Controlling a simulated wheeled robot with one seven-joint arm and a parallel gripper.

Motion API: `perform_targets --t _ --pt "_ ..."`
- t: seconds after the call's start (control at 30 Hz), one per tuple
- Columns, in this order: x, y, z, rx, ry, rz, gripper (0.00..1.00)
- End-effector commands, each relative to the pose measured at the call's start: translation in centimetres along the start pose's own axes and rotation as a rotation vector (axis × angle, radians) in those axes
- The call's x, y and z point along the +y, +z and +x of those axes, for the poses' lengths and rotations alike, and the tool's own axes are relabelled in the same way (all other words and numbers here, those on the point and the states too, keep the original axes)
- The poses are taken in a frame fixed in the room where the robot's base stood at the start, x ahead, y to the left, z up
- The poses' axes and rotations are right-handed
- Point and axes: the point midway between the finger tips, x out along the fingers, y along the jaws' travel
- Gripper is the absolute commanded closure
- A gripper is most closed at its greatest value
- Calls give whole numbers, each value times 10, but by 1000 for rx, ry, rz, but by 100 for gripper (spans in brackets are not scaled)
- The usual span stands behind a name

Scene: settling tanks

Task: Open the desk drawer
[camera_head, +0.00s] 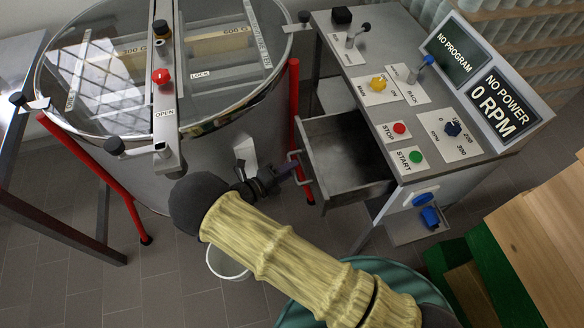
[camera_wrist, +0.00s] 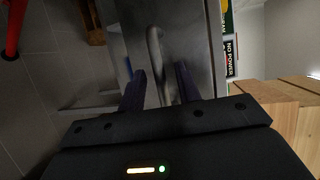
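The grey desk drawer (camera_head: 345,187) stands pulled out of the desk (camera_head: 440,150), and its empty-looking inside shows from above. Its bar handle (camera_head: 296,168) is on the front, facing left. My gripper (camera_head: 285,171) is at this handle. In the wrist view, the handle (camera_wrist: 155,45) runs between the two dark fingers of my gripper (camera_wrist: 160,80). The fingers stand apart, with a gap visible beside the bar, so it looks open around the handle rather than clamped on it.
A large round tank (camera_head: 230,110) with a clear lid and red legs stands close left of the drawer. The desk carries buttons, knobs and a sign panel (camera_head: 485,80). A white bucket (camera_head: 226,264) is on the floor below my arm. Wooden boxes (camera_head: 545,235) stand at right.

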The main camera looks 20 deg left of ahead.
Motion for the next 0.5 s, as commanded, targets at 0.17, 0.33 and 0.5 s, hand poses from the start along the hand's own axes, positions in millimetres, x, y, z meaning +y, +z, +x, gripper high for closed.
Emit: perform_targets --t 0.17,0.33,0.5 --pt "2 1 -34 -4 3 1 66" --pt "2 0 -68 -4 3 0 66" --pt "2 0 -102 -4 4 0 66"
